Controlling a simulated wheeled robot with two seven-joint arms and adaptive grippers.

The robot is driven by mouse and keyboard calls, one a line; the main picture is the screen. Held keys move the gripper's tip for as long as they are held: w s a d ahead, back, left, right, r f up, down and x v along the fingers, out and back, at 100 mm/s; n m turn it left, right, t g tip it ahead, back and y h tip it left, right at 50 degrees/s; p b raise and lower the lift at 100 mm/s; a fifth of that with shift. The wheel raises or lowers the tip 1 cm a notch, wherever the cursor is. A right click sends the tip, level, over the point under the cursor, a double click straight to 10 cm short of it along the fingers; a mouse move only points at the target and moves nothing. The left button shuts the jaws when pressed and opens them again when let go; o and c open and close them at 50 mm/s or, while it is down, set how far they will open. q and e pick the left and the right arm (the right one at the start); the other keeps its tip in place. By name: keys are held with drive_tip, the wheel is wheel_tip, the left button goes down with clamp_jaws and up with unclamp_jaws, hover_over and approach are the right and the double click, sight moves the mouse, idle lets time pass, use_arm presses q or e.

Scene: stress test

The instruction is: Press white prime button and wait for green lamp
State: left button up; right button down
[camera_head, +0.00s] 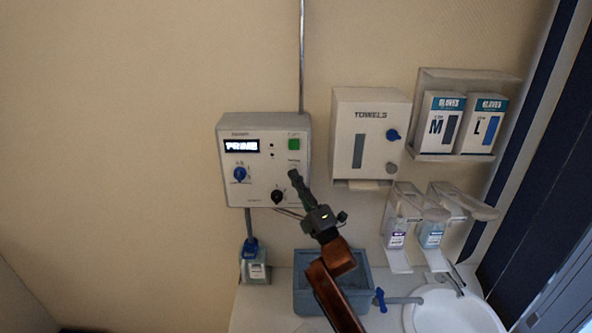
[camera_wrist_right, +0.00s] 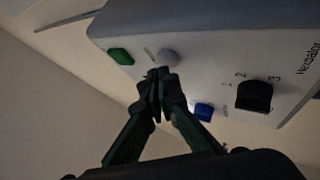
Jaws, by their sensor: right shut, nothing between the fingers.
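A pale control box (camera_head: 222,190) hangs on the wall, its display (camera_head: 241,146) reading "PRIME". In the right wrist view a round whitish button (camera_wrist_right: 168,56) sits beside a green square button (camera_wrist_right: 121,56). The green button also shows in the head view (camera_head: 294,144). My right gripper (camera_head: 294,175) is shut and empty, its fingertips (camera_wrist_right: 159,74) right by the whitish button; I cannot tell whether they touch it. In the head view the gripper hides that button. Two small dots (camera_head: 271,150) beside the display look dark; I see no lit green lamp. My left gripper is out of view.
The box also has a blue knob (camera_head: 240,174) and a black knob (camera_head: 277,197). A towel dispenser (camera_head: 343,110) hangs to its right, with glove boxes (camera_head: 440,122) beyond. Below are a grey-blue bin (camera_head: 302,296), a bottle (camera_head: 256,272) and a sink (camera_head: 455,312).

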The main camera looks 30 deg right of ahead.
drive_tip(key=shift+s+a, duration=0.15)
drive_tip(key=shift+s, duration=0.1)
drive_tip(key=shift+s+a+p, duration=0.15)
drive_tip(key=shift+s+a, duration=0.3)
drive_tip(key=shift+s, duration=0.25)
drive_tip(key=shift+s+a+p, duration=0.2)
drive_tip(key=shift+s+a, duration=0.25)
drive_tip(key=shift+s, duration=0.3)
drive_tip(key=shift+s+a+p, duration=0.15)
drive_tip(key=shift+s+a, duration=0.3)
drive_tip(key=shift+s, duration=0.25)
drive_tip(key=shift+d, duration=0.1)
